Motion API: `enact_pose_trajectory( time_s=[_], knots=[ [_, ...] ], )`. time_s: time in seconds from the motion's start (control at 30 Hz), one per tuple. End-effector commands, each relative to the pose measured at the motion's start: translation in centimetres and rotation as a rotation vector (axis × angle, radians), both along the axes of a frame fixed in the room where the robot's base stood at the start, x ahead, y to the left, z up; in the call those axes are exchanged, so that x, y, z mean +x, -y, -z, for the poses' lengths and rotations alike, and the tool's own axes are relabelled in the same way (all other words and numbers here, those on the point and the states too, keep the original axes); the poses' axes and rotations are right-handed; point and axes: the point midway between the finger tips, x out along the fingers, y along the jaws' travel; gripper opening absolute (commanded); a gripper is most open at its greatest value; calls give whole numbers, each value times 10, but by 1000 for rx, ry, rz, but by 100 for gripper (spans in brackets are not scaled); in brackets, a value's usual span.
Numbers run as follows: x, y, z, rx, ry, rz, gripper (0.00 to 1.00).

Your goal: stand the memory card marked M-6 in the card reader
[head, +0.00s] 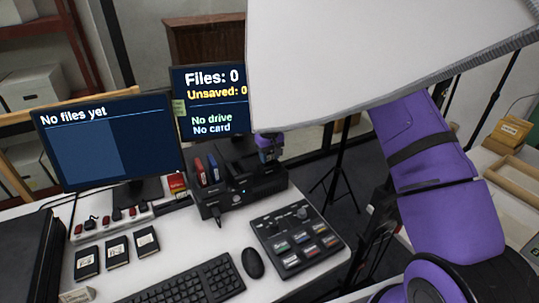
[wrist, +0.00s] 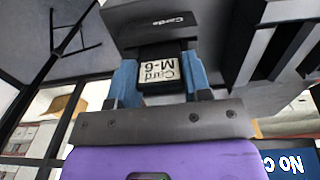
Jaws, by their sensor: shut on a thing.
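The memory card M-6 (wrist: 160,72), black with a pale label, is between the blue fingers of my gripper (wrist: 161,62) in the wrist view. Its label reads upside down there. The card's far end meets the dark card reader marked "Cards" (wrist: 165,22); I cannot tell how deep it sits in the slot. In the head view my gripper (head: 268,148) is over the right part of the black dock, where the reader (head: 266,182) is. The card is hidden there by my gripper. The right monitor (head: 208,98) reads "No drive, No card".
A red drive (head: 199,171) and a blue drive (head: 213,167) stand upright left of my gripper. Several black cards (head: 117,251) lie on the desk at left. A keyboard (head: 190,283), a mouse (head: 252,263) and a button panel (head: 298,240) are in front. A white softbox (head: 370,60) hangs above.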

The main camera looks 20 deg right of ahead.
Motion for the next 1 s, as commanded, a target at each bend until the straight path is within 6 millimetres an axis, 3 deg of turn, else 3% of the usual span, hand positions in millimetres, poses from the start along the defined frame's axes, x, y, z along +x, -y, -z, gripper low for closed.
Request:
enact_pose_trajectory(
  time_s=[0.43, 0.47, 0.57, 0.87, 1.0],
  knots=[
    [0, 0, 8, 0, 0, 0, 23],
    [0, 0, 8, 0, 0, 0, 52],
    [0, 0, 8, 0, 0, 0, 74],
    [0, 0, 6, 0, 1, 0, 74],
    [1, 0, -7, 0, 3, 0, 74]
  ],
)
